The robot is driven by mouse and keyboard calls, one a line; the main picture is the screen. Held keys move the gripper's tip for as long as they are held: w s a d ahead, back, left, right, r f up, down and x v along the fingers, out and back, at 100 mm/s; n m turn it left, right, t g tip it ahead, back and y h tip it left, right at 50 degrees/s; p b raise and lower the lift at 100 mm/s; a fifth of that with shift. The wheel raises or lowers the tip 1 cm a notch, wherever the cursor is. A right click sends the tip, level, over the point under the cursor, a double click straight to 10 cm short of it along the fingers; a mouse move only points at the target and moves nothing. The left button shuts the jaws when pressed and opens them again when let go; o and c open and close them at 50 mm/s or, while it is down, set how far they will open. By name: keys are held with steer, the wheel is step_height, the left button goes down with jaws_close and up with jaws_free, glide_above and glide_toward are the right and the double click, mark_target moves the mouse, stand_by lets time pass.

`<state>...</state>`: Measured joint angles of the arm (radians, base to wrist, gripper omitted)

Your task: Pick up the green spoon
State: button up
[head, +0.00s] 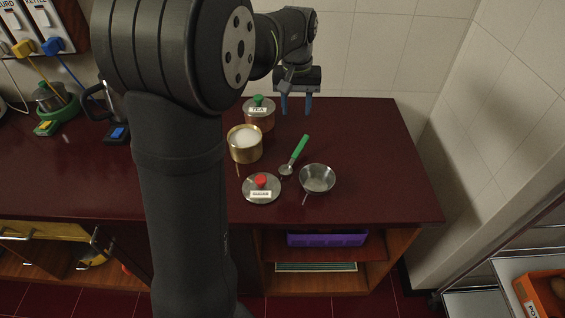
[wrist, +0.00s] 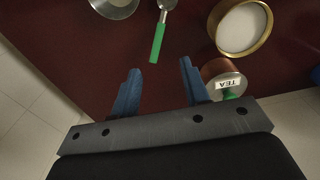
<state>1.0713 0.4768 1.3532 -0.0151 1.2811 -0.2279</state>
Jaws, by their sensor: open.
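The green spoon (head: 299,150) has a green handle and a metal bowl. It lies on the dark red counter, its bowl end between the red-knobbed lid and the small metal bowl. In the wrist view its green handle (wrist: 157,42) points toward my gripper, ahead of the gap between the fingers. My gripper (head: 296,106) is open and empty, with blue fingers pointing down above the back of the counter, beyond the handle end of the spoon. Its two fingers (wrist: 158,80) show apart in the wrist view.
A brass pot with white contents (head: 245,147) and a copper TEA pot with a green knob (head: 259,115) stand left of the spoon. A red-knobbed lid (head: 262,190) and a small metal bowl (head: 317,179) sit nearer. The counter's right side (head: 385,150) is clear.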

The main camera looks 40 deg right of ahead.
steer(key=a+f+m+h, duration=0.2)
steer(key=m+h, duration=0.1)
steer(key=m, duration=0.1)
steer(key=m+t, duration=0.1)
steer(key=m, duration=0.1)
glide_toward(298, 149)
steer(key=shift+h, duration=0.4)
steer(key=x, duration=0.5)
steer(key=shift+w+f, duration=0.2)
steer(key=shift+s+x, duration=0.1)
steer(key=shift+x, duration=1.25)
steer(key=shift+s+x, duration=0.15)
steer(key=shift+x, duration=1.2)
steer(key=shift+a+f, duration=0.1)
steer(key=shift+a, duration=0.1)
jaws_close()
